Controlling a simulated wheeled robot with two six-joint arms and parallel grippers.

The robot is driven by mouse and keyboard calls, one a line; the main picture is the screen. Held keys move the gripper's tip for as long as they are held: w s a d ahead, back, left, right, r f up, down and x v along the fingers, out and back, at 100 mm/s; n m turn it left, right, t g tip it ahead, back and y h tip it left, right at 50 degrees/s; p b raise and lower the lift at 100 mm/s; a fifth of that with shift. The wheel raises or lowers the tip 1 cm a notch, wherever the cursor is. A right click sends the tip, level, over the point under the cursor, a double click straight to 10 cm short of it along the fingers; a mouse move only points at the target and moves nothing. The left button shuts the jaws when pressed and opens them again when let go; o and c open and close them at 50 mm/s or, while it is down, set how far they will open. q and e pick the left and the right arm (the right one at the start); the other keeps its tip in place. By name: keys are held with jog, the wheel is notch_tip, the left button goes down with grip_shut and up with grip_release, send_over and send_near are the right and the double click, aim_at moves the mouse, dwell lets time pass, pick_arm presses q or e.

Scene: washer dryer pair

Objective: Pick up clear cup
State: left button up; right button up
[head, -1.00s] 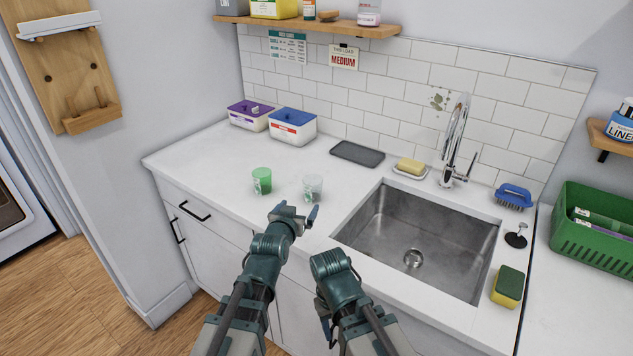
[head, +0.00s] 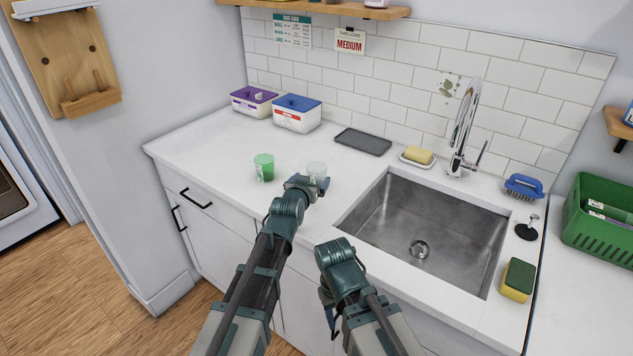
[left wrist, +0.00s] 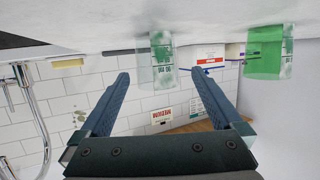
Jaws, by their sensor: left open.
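The clear cup (head: 316,170) stands upright on the white counter, left of the sink, partly hidden by my left gripper in the head view. In the upside-down left wrist view, the clear cup (left wrist: 163,60) shows green and white marks and appears between and beyond the fingertips. My left gripper (head: 310,184) is open and empty, close in front of the cup; its two spread fingers show in the wrist view (left wrist: 160,80). A green cup (head: 264,167) stands left of the clear cup and also shows in the wrist view (left wrist: 264,54). My right arm is folded low before the counter; its fingers are not clear.
The sink (head: 420,250) lies to the right of the cups. A dark tray (head: 363,141), a purple-lidded box (head: 253,102) and a blue-lidded box (head: 297,114) are behind. A soap dish (head: 418,158) is by the faucet (head: 466,130).

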aim_at(318, 169)
pick_arm(q)
jog(key=shift+w+d, duration=0.15)
jog(key=shift+w, duration=0.25)
jog(key=x, duration=0.4)
jog(key=shift+w+d+r+b, duration=0.2)
jog(key=shift+w+d+b, duration=0.1)
jog(key=shift+w+b, duration=0.05)
jog(key=shift+s, duration=0.1)
jog(key=c, duration=1.2)
